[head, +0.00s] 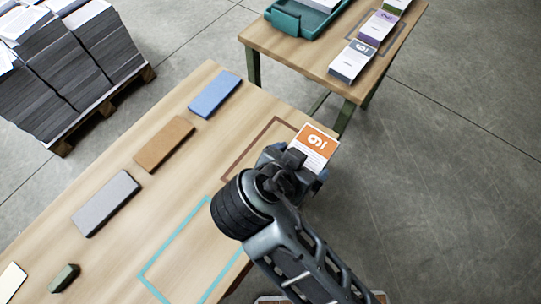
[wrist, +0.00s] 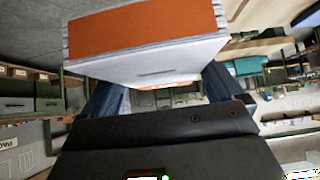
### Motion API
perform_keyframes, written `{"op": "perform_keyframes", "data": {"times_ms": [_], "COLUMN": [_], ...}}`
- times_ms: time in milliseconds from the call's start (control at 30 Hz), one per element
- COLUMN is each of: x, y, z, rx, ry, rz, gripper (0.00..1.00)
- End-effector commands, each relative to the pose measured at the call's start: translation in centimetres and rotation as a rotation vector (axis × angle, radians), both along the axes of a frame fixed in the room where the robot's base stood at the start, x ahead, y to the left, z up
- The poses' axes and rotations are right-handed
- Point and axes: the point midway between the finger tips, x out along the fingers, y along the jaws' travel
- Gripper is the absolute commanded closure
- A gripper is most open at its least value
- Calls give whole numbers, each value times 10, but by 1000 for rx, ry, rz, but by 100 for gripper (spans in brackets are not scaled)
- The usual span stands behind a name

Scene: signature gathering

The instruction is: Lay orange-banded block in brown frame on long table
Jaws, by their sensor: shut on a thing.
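The orange-banded block (head: 318,143) is a white stack with an orange top band. My gripper (head: 291,160) is shut on it. In the head view they are over the right part of the brown frame (head: 244,161), an outline on the long table (head: 165,204), hiding part of that outline. I cannot tell how high the block is above the table. In the wrist view the block (wrist: 145,45) fills the upper middle, held between the fingers.
A teal frame (head: 166,255) lies nearer on the table. Blue (head: 215,94), brown (head: 164,144) and grey (head: 106,203) slabs line the left side, with a small dark green block (head: 64,278). A second table (head: 300,52) holds a teal tray (head: 303,20) and banded blocks (head: 352,61).

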Motion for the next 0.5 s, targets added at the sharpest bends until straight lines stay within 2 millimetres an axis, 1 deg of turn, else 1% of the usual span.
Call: {"op": "perform_keyframes", "data": {"times_ms": [33,100,300,500], "x": [8,18,43,53], "y": [9,20,47,58], "z": [-5,-14,-36,-47], "rx": [-1,-1,1,1], "ry": [0,0,1,1], "rz": [2,2,1,1], "gripper": [52,52,52,52]}}
